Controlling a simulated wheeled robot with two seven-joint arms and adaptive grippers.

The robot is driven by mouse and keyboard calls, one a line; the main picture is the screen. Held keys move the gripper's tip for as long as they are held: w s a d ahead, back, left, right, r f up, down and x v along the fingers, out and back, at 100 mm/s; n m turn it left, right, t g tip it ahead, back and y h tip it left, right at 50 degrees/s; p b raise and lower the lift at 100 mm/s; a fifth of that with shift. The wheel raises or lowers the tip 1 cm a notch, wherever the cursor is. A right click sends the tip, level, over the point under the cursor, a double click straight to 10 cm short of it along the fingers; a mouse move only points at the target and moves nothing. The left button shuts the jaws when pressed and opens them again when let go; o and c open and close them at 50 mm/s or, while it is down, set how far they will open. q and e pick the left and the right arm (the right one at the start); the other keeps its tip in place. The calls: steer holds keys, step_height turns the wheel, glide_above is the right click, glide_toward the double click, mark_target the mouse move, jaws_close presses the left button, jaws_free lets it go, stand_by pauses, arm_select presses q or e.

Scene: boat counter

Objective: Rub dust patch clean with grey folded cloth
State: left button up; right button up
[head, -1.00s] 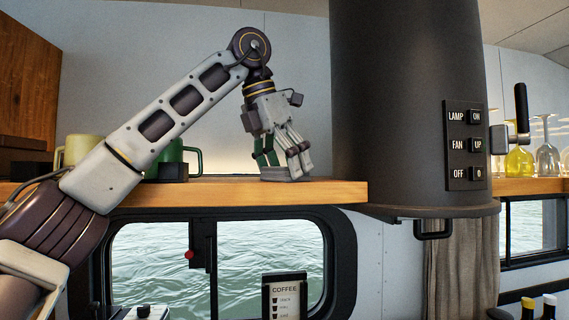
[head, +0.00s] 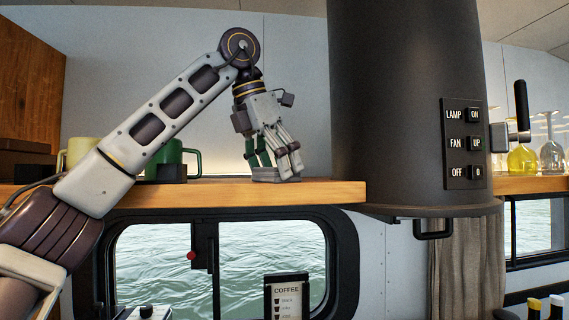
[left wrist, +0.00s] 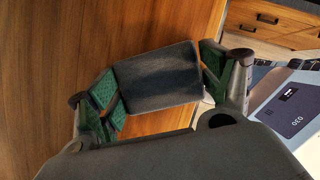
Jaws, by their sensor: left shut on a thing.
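My left gripper (head: 276,166) reaches down onto the wooden shelf (head: 320,191), close to its right end. It is shut on the grey folded cloth (head: 270,175), which lies flat at the shelf's surface. In the left wrist view the cloth (left wrist: 158,78) is a dark rectangle between the green-padded fingers, over the wood grain. I cannot make out the dust patch in either view; it may be under the cloth or too faint. My right gripper is not in view.
A green mug (head: 176,157) and a pale yellow mug (head: 79,152) stand left of the gripper on the shelf, partly behind my arm. A large dark column (head: 400,110) with lamp and fan buttons stands to the right. A window (head: 150,255) is below.

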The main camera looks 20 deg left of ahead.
mark_target(254, 171)
arm_select(q)
steer(key=shift+s+a+f, duration=0.1)
steer(key=shift+s+a, duration=0.15)
steer(key=shift+a, duration=0.8)
steer(key=shift+s+a+f, duration=0.1)
steer(key=shift+s+a, duration=0.1)
steer(key=shift+a, duration=0.8)
steer(key=shift+r, duration=0.1)
steer(key=shift+a, duration=0.1)
steer(key=shift+s+a+f, duration=0.2)
steer(key=shift+s+a, duration=0.1)
steer(key=shift+a, duration=0.5)
steer(key=shift+s+a+f, duration=0.15)
steer(key=shift+s+a, duration=0.1)
steer(key=shift+a, duration=0.5)
steer(key=shift+r, duration=0.1)
